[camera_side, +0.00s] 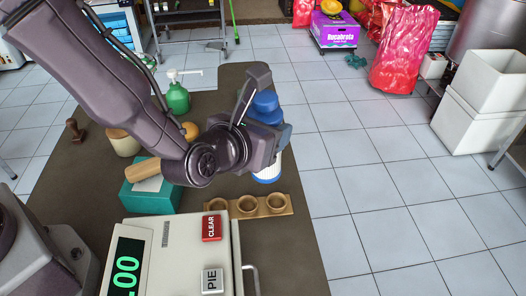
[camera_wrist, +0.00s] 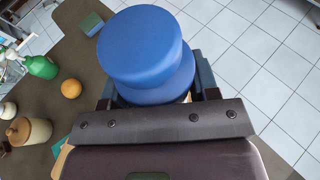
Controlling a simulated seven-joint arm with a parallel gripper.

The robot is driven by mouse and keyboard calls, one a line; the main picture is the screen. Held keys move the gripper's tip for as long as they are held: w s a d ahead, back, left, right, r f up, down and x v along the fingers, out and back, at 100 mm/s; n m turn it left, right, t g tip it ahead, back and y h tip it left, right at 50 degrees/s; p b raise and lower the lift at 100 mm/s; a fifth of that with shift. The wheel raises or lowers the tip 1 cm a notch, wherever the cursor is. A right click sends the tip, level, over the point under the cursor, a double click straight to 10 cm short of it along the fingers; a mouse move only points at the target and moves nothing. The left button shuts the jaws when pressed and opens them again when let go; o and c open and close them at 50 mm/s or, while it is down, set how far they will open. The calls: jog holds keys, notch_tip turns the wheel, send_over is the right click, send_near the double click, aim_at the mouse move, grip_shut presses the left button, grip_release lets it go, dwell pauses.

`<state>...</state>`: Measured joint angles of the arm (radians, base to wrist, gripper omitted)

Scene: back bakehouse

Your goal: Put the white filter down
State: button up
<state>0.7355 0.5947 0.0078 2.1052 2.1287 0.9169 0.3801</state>
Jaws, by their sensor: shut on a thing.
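The white filter (camera_side: 268,172) is a white cylinder with a blue top, and it looks roughly upright. My gripper (camera_side: 268,138) is shut on it around its upper part, at the right side of the brown table. The blue top rises above my gripper, and the lower white part shows below. In the wrist view the blue top (camera_wrist: 141,45) fills the space between the fingers of my gripper (camera_wrist: 155,88). I cannot tell whether the filter's bottom touches the table.
A wooden holder (camera_side: 240,208) with three round cups lies just in front of the filter. A teal box (camera_side: 147,199), a lidded jar (camera_side: 122,145), an orange (camera_side: 190,130) and a green pump bottle (camera_side: 177,98) stand left. A scale (camera_side: 182,262) is at the front. The table's right edge is near.

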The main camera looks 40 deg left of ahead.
jog(key=w+a+r+n+g+y, duration=0.15)
jog(key=a+n+y, duration=0.3)
jog(key=a, duration=1.15)
jog(key=w+d+f, duration=0.1)
jog(key=w+f, duration=1.2)
jog(key=shift+w+d, duration=0.2)
jog(key=shift+w, duration=0.15)
jog(key=shift+y, duration=0.25)
jog(key=shift+f, duration=0.1)
jog(key=o, duration=1.1)
